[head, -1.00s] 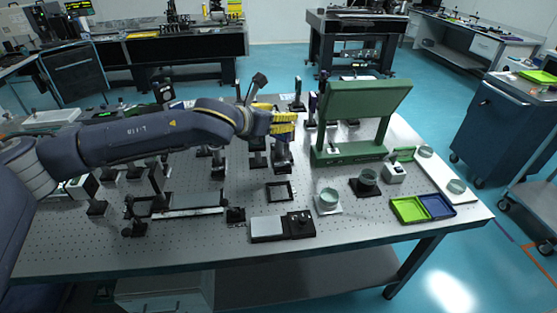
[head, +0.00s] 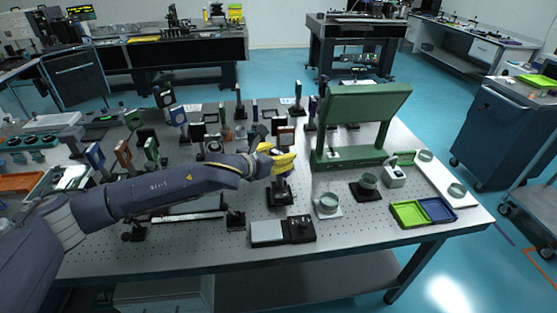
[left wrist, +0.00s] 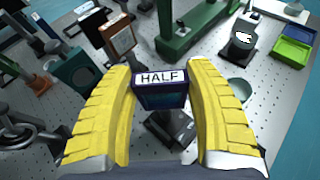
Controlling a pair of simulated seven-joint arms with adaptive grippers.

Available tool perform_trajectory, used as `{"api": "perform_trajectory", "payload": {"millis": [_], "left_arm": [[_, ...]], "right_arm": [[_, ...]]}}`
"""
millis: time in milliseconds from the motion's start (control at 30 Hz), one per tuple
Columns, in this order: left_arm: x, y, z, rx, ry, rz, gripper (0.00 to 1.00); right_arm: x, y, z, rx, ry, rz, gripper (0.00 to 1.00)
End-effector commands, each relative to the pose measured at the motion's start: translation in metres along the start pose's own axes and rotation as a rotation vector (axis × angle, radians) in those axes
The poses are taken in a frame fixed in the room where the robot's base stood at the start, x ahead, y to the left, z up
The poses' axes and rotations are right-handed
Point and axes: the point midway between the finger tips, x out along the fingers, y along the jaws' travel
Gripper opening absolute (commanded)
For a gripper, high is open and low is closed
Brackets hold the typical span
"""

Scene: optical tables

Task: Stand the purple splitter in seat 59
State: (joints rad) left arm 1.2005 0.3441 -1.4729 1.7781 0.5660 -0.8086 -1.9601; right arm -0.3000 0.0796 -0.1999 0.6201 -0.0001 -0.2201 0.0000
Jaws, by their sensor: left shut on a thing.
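My left gripper (head: 284,164) is shut on the splitter, whose top label HALF (left wrist: 162,77) faces the left wrist camera. The splitter's body (left wrist: 160,98) looks dark purple-blue between the yellow fingers. In the head view its dark post and base (head: 280,188) hang below the fingers, over the black square seat frame (head: 281,203) near the middle front of the table. The seat's number is not readable. I cannot tell whether the base touches the seat or hovers just above it. My right gripper is not in view.
A large green stand (head: 360,112) rises right of the gripper. A black and grey device (head: 283,230) lies in front, and a glass dish (head: 327,204) is to the right. Green (head: 408,213) and blue (head: 437,208) trays are at the right edge. Several mounted optics stand behind the arm.

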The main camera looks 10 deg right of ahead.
Motion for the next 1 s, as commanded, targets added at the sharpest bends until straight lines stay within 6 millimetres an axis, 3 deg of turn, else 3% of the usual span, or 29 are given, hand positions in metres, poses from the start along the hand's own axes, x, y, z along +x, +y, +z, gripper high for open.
{"api": "perform_trajectory", "payload": {"millis": [133,600,633,800,1000], "left_arm": [[0.006,0.0,-0.013,-0.001,-0.002,0.0,0.07],[0.008,0.0,-0.018,-0.001,-0.002,0.0,0.07],[0.008,0.0,-0.019,-0.001,0.0,0.0,0.59],[0.008,0.0,-0.019,-0.001,0.0,0.0,0.78],[0.008,0.0,-0.019,-0.001,0.0,0.0,0.78]], "right_arm": [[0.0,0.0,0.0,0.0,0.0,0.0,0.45],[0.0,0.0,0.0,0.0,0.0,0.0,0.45],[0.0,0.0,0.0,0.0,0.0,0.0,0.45],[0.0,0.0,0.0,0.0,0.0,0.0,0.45],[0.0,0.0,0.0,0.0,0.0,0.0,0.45]]}}
